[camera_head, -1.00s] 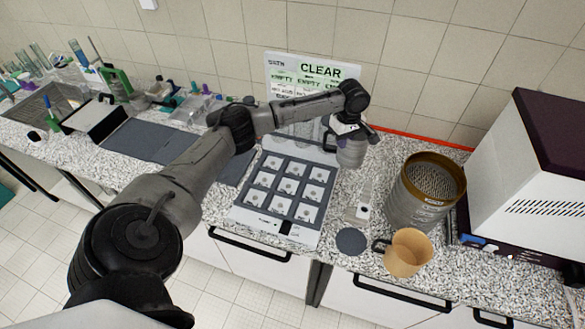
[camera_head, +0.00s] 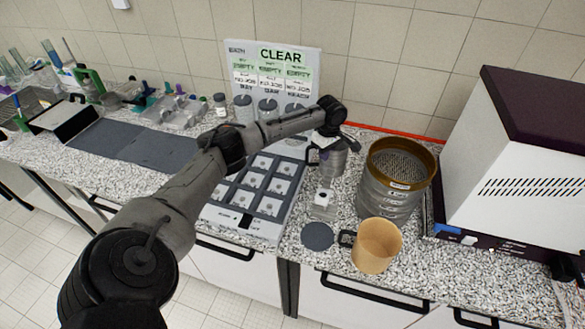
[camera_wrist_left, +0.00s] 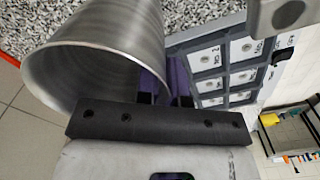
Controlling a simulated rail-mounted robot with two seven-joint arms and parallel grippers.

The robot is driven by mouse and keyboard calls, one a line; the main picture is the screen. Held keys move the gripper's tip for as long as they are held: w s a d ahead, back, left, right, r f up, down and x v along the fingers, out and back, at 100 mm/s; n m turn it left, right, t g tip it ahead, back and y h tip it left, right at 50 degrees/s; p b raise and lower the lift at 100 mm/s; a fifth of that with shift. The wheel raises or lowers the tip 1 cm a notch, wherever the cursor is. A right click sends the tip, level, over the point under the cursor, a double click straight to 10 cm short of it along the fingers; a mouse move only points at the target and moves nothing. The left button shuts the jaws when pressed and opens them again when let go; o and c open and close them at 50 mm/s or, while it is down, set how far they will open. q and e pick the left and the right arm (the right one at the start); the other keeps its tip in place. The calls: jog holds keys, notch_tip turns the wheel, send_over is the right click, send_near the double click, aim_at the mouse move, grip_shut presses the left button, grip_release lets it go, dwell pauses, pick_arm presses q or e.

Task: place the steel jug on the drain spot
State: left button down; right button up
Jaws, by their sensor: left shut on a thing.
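The steel jug (camera_head: 331,162) is a grey brushed-metal vessel, held above the counter behind a small pale device. In the left wrist view the jug (camera_wrist_left: 100,55) fills the upper left, with its open rim towards the lower left. My left gripper (camera_head: 320,144) is shut on the jug at its handle side; its purple fingertips (camera_wrist_left: 166,80) show beside the jug wall, and the exact grip is partly hidden. A flat dark round spot (camera_head: 317,236) lies near the counter's front edge, apart from the jug; no label shows whether it is the drain spot. My right gripper is not in view.
A tan mug (camera_head: 377,247) stands right of the dark spot. A sieve stack (camera_head: 388,185) stands behind it. The small pale device (camera_head: 324,203) lies between jug and spot. A tray with several cells (camera_head: 214,214) is left. A white machine (camera_head: 500,165) bounds the right.

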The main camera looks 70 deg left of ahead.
aim_at(323, 174)
pick_arm(q)
jog(key=shift+f, duration=4.85)
jog(key=shift+f, duration=0.1)
jog(key=c, duration=1.2)
grip_release()
notch_tip(323, 174, up, 11)
jog(key=shift+r, duration=0.1)
jog(key=shift+o, duration=0.7)
jog(key=shift+r, duration=0.55)
